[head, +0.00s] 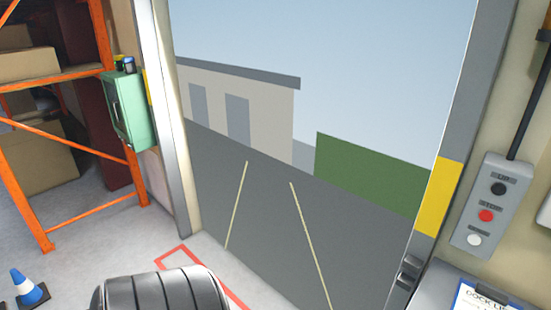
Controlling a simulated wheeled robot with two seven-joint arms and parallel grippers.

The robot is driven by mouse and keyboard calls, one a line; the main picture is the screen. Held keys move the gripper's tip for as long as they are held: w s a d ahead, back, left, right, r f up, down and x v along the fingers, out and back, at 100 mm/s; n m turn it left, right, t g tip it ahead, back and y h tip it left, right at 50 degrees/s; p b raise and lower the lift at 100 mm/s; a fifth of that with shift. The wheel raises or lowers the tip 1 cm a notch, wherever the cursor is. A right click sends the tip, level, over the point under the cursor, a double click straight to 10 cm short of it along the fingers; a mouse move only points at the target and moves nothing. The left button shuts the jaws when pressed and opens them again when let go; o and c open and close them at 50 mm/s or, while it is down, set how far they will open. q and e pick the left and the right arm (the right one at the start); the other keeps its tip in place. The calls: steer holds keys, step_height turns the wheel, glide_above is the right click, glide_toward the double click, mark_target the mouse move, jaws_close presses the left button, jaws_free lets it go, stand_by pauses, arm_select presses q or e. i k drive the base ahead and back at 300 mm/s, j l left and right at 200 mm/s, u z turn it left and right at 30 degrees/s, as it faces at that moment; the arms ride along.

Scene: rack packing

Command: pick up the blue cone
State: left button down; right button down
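A blue cone (28,289) with a white band stands upright on the floor at the lower left of the head view. It is in front of the orange rack's near post. Its dark base is partly cut by lines of shadow or another object at the left edge. Neither of my grippers shows in the head view.
A dark ribbed cylindrical object (165,292) fills the bottom middle, right of the cone. An orange rack (25,205) with boxes stands at the left. A green cabinet (127,110) hangs by the open doorway. A button panel (487,215) is at the right.

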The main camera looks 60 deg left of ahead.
mark_target(31, 295)
steer(key=u, duration=4.35)
steer(key=i+u, duration=0.1)
steer(key=u, duration=0.4)
steer(key=j+u, duration=0.1)
steer(key=u, duration=0.85)
steer(key=i+l+u, duration=0.1)
steer(key=u, duration=0.9)
steer(key=i+l+u, duration=0.1)
steer(key=u, duration=0.9)
steer(key=i+l+u, duration=0.1)
steer(key=l+u, duration=0.15)
steer(key=u, duration=0.15)
steer(key=l+u, duration=0.6)
steer(key=u, duration=0.15)
steer(key=i+l, duration=0.1)
steer(key=l, duration=0.5)
steer(key=i+l, duration=0.1)
steer(key=l, duration=1.1)
steer(key=i+l, duration=0.15)
steer(key=l, duration=0.45)
